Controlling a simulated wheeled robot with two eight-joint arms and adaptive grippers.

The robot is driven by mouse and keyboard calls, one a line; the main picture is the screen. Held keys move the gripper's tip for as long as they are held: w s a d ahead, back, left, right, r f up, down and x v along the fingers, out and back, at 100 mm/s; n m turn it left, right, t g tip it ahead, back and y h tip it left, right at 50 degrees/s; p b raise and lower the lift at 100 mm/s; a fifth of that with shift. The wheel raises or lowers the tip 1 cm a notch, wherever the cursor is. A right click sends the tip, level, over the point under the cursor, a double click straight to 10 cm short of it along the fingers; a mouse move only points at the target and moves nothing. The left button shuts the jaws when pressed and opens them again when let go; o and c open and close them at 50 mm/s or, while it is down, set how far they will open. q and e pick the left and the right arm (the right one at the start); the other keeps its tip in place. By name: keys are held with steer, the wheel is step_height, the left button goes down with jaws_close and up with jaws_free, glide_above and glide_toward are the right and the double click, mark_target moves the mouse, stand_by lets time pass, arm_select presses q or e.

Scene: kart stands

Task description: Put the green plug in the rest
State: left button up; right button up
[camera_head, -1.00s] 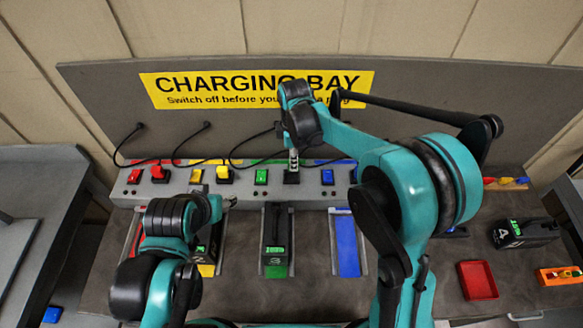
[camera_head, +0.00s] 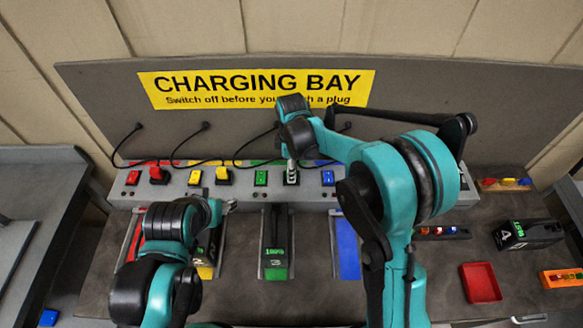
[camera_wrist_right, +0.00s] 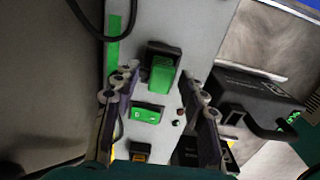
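The green plug (camera_wrist_right: 162,72) sits in a black socket on the grey charging panel (camera_wrist_right: 215,25). In the head view it is mostly hidden behind my right gripper (camera_head: 291,172). In the right wrist view my right gripper (camera_wrist_right: 160,80) is open, with one finger on each side of the green plug and visible gaps to it. The green switch (camera_head: 261,177) is beside the plug and also shows in the wrist view (camera_wrist_right: 147,113). My left gripper (camera_head: 229,206) hangs near the yellow bay; its fingers are too small to read. I cannot pick out the rest for certain.
A black battery (camera_head: 275,235) stands in the green bay, close to my right gripper's side in the wrist view (camera_wrist_right: 255,103). Red (camera_head: 157,174) and yellow (camera_head: 223,175) plugs stand to the left. A red tray (camera_head: 480,282) and another battery (camera_head: 527,234) are at right.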

steer(key=shift+r, duration=0.15)
steer(key=shift+r, duration=0.3)
step_height(320, 180, up, 12)
steer(key=p, duration=0.3)
steer(key=s+d+r+m+t, duration=0.3)
steer(key=s+d+r+m, duration=0.2)
steer(key=s+d+m, duration=0.5)
steer(key=s+d+f+m+t, duration=0.3)
steer(key=s+d+m+t, duration=0.1)
steer(key=s+d+m, duration=0.3)
steer(key=shift+s+d+m, duration=0.4)
steer(key=shift+s+m, duration=0.1)
steer(key=shift+s, duration=0.55)
